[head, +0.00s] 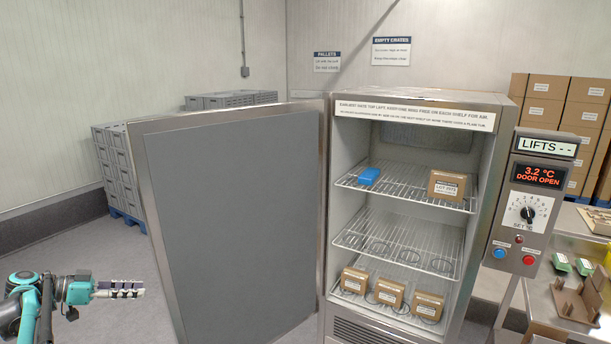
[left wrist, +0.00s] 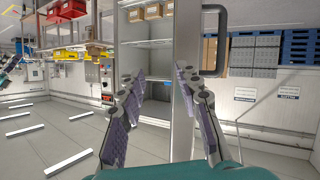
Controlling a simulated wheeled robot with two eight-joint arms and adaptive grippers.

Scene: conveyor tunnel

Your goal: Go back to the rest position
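My left gripper (head: 130,289) is at the lower left of the head view, out over the floor and left of the open cabinet door (head: 230,220), apart from it. In the left wrist view its two fingers (left wrist: 158,78) stand wide apart with nothing between them. That view looks upside down and shows the door's edge and its dark handle (left wrist: 222,40) beyond the fingers.
The chilled cabinet (head: 400,105) stands open, with a blue item (head: 369,176), a carton (head: 446,185) and three lower cartons (head: 389,292) inside. A control panel (head: 525,210) reads DOOR OPEN. Grey crates (head: 118,165) stand behind the door. Floor left of the door is clear.

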